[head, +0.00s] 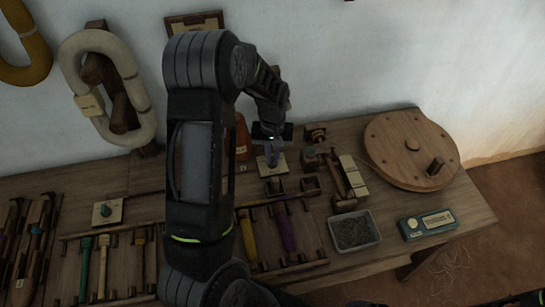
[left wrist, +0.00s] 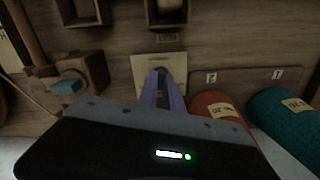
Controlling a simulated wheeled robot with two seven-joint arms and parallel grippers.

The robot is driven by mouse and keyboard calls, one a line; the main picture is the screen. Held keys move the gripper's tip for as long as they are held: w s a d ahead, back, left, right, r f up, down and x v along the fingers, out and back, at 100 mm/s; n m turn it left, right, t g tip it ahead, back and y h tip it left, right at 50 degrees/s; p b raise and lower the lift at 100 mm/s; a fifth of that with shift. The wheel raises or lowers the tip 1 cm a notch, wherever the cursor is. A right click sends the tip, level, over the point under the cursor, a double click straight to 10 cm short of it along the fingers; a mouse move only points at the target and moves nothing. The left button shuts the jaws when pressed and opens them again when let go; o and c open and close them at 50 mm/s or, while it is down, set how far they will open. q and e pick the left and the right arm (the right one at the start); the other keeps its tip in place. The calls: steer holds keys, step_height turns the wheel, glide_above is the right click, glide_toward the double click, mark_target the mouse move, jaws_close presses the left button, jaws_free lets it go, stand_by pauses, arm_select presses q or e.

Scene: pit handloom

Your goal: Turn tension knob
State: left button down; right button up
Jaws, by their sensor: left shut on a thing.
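My left gripper (head: 271,152) reaches down at the back middle of the bench, over a small cream plate (head: 273,165). In the left wrist view its two purple fingers (left wrist: 161,88) are shut on a small dark teal knob (left wrist: 160,71) on the cream plate (left wrist: 146,63). The fingers hide most of the knob. Another teal knob (head: 107,211) sits on a cream plate at the left of the bench, apart from the gripper. My right gripper is not in view.
Orange (left wrist: 216,104) and teal (left wrist: 284,112) spools stand close to the gripper. A wooden block with a teal part (left wrist: 67,86) is on its other side. A round wooden disc (head: 400,140), a grey tray (head: 354,231) and a labelled teal box (head: 428,224) lie right.

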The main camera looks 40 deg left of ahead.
mark_target(272, 159)
arm_select(q)
steer(key=m+b, duration=0.1)
steer(key=m, duration=0.3)
steer(key=shift+m, duration=2.3)
steer(key=c, duration=1.5)
jaws_free()
steer(key=shift+r, duration=3.9)
